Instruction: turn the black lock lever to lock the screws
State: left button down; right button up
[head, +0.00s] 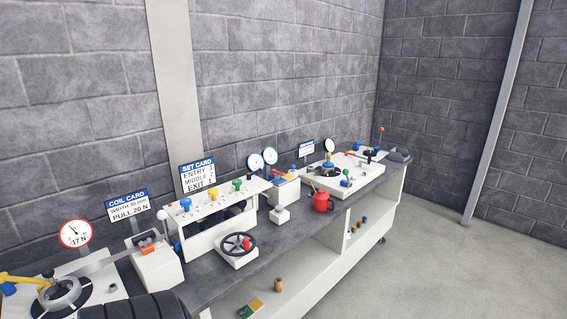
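The white screw stand (190,246) is on the grey bench, left of the middle of the head view. Three coloured screw knobs stand on its top: blue (186,204), yellow (211,193) and green (237,185). I cannot pick out the black lock lever with certainty; dark parts under the stand's top are too small to tell apart. Neither of my grippers shows in the head view.
The set card (197,173) stands behind the screws. The coil card (128,206) and a red-rimmed gauge (75,233) are at the left. A red can (321,201) stands near the bench's front edge. Small items lie on the shelf below. The floor (430,260) at right is clear.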

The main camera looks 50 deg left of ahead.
aim_at(249, 175)
jog(key=u, duration=0.35)
jog(key=i, duration=1.05)
jog(key=u, duration=0.7)
